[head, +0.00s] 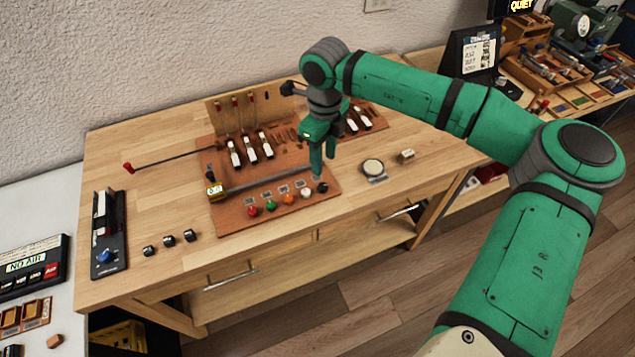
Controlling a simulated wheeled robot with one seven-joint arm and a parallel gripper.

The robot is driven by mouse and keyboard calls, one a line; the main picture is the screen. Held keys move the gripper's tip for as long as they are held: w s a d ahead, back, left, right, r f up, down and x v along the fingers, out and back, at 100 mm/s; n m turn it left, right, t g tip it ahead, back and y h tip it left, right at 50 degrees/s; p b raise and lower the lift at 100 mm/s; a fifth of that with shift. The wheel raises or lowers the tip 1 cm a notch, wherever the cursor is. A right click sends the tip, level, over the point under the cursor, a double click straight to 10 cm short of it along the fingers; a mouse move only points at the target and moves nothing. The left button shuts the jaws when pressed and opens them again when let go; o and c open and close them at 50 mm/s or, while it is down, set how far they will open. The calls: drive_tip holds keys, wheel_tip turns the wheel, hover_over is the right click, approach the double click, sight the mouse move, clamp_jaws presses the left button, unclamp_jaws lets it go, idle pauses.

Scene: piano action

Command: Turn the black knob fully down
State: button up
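The black knob (323,187) is at the right end of a row of coloured knobs along the front edge of the brown board on the workbench. My gripper (323,168) points down just above and behind it. Its two green fingers look apart, with nothing visible between them. The nearer fingertip is close to the black knob in the picture; I cannot tell whether it touches. The knob's own setting is too small to read.
White (306,193), orange (289,199), green (271,205) and red (253,211) knobs stand left of the black one. A grey bar (265,181) runs behind them. A round disc (373,167) lies to the right. The bench front is mostly clear.

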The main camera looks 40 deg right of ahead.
sight(326, 186)
wheel_tip(326, 186, down, 10)
drive_tip(key=shift+a+r, duration=0.1)
drive_tip(key=shift+r, duration=0.1)
drive_tip(key=shift+f, duration=0.2)
drive_tip(key=shift+w, duration=0.2)
drive_tip(key=shift+w+a, duration=0.2)
drive_tip(key=shift+a, duration=0.2)
drive_tip(key=c, duration=0.8)
drive_tip(key=shift+s+d, duration=0.1)
clamp_jaws()
drive_tip(key=shift+s+d, duration=0.55)
drive_tip(key=shift+d, duration=0.05)
